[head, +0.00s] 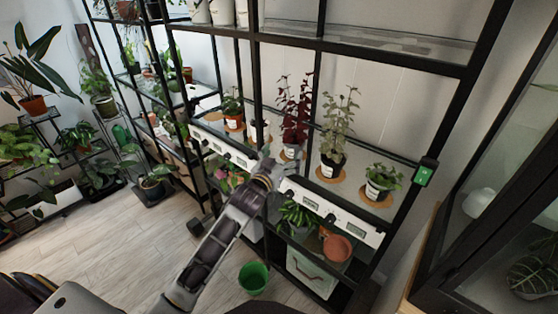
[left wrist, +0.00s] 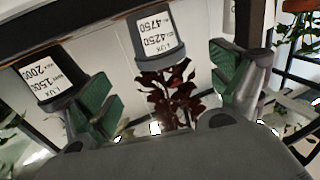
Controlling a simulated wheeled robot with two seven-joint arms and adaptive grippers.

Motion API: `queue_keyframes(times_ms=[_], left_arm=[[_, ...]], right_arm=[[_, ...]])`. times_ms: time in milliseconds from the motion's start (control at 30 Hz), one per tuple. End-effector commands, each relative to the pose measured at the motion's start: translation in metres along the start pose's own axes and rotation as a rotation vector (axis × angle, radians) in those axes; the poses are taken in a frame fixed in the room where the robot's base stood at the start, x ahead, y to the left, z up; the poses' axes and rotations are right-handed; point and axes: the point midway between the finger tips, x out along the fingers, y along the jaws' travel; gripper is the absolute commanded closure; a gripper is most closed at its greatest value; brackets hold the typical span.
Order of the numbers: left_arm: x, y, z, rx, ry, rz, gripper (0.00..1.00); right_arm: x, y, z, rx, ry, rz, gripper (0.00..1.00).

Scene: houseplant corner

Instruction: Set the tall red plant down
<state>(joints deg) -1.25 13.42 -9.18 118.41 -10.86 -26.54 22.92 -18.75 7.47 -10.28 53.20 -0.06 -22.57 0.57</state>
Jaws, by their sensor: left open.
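The tall red plant (head: 296,108) has dark red leaves and a grey pot with a white label. It stands upright at the shelf's front in the head view, just beyond my left gripper (head: 270,166). The gripper hides part of the pot's surroundings. In the left wrist view the picture is upside down. There the red leaves (left wrist: 172,92) show between the two spread green-padded fingers of my left gripper (left wrist: 163,92). The pot (left wrist: 150,38) reads LUX 4250 4750, and neither finger visibly touches it. Whether its base rests fully on the shelf is hard to tell. My right gripper is out of view.
A tall green plant (head: 340,118) and a small leafy plant (head: 382,177) stand to the right on cork mats. A pot labelled 1500 2000 (left wrist: 48,78) is close to one finger. White panels with displays (head: 335,212) line the shelf front. Black posts frame the shelf.

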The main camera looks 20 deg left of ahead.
Motion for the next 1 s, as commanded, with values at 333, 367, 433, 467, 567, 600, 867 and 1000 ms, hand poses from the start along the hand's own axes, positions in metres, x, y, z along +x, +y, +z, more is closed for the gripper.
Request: queue_keyframes(times_ms=[333, 367, 433, 467, 567, 600, 867, 1000], left_arm=[[-0.025, 0.000, 0.000, -0.001, 0.000, 0.001, 0.07], [-0.026, 0.000, 0.000, 0.000, 0.000, 0.001, 0.07], [-0.029, 0.000, 0.000, 0.000, 0.000, 0.000, 0.07], [-0.029, 0.000, 0.000, 0.000, 0.000, 0.000, 0.07], [-0.030, 0.000, 0.000, 0.000, 0.001, 0.000, 0.07], [-0.030, 0.000, 0.000, 0.000, 0.001, 0.000, 0.07], [-0.030, 0.000, 0.000, 0.000, 0.001, 0.000, 0.07], [-0.030, 0.000, 0.000, 0.000, 0.000, 0.000, 0.07]], right_arm=[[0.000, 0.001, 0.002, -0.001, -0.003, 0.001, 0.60], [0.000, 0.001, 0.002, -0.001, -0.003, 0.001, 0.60], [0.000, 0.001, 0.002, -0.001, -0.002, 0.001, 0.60], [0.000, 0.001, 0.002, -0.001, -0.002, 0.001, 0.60], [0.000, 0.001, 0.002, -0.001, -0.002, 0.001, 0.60], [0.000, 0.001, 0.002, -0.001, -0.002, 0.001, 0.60], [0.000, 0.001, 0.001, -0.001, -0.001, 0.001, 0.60], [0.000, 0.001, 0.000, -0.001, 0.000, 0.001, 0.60]])
